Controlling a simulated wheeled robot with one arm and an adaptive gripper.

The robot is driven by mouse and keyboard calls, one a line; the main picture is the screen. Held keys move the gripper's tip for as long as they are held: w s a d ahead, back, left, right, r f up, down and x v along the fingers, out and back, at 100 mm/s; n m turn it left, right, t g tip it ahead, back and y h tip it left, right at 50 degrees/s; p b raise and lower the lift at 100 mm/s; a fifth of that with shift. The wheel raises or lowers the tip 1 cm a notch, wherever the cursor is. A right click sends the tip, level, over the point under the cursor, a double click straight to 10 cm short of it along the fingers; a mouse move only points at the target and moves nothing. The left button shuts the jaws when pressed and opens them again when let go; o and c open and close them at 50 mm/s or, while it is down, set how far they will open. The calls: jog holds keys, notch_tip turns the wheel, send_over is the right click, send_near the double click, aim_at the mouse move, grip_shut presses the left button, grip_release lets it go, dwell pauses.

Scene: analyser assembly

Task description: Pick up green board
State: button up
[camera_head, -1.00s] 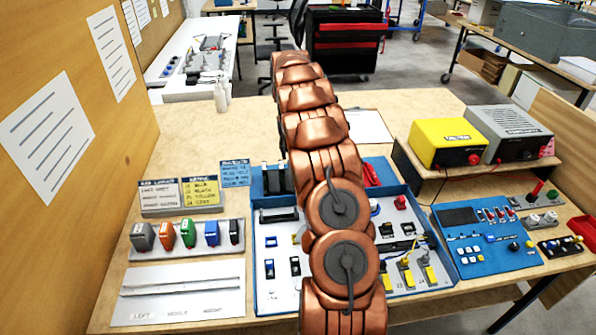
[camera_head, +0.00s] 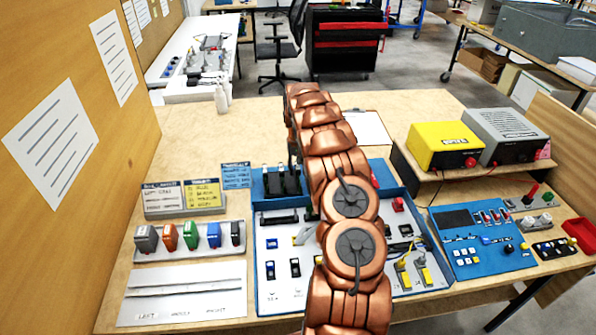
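The green board (camera_head: 189,236) stands upright in a light rack (camera_head: 160,254) at the left of the table, between an orange board (camera_head: 169,236) and a blue board (camera_head: 213,234). Nothing of mine touches it. My copper-coloured arm rises from the bottom centre and reaches away over the blue case, well to the right of the rack. My gripper is hidden behind the arm's far end, so its fingers and anything in them cannot be seen.
The open blue case (camera_head: 259,300) with switches and connectors lies under my arm. Label cards (camera_head: 160,199) stand behind the rack and a white sheet (camera_head: 185,302) lies in front. A blue panel (camera_head: 470,262) and yellow power supply (camera_head: 443,145) are right.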

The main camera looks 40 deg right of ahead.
jog(key=shift+f, duration=1.1)
grip_shut()
